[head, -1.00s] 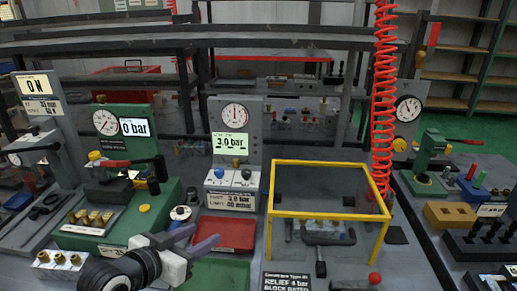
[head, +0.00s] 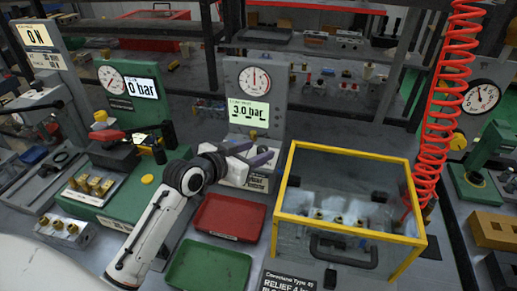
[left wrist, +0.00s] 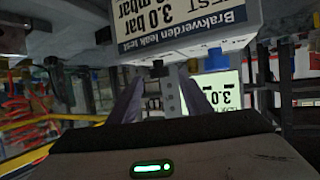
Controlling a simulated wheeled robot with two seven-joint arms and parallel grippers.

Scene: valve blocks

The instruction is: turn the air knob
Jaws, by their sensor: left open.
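The grey test panel (head: 250,75) carries a round dial and a green display reading 3.0 bar. My left gripper (head: 256,158) is open in front of the panel's lower part, where a white block (head: 235,174) shows partly behind it. The gripper covers most of that block, and I cannot make out its knobs clearly in the head view. In the left wrist view, the open fingers (left wrist: 160,98) stand either side of a grey upright, below an upside-down label plate (left wrist: 185,20). I cannot tell whether they touch anything. My right gripper is not in view.
A yellow-framed clear box (head: 345,225) stands just right of my left gripper. A red tray (head: 230,217) and a green tray (head: 208,265) lie in front of the panel. A green gauge stand (head: 128,100) is at left. A red coiled hose (head: 450,100) hangs at right.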

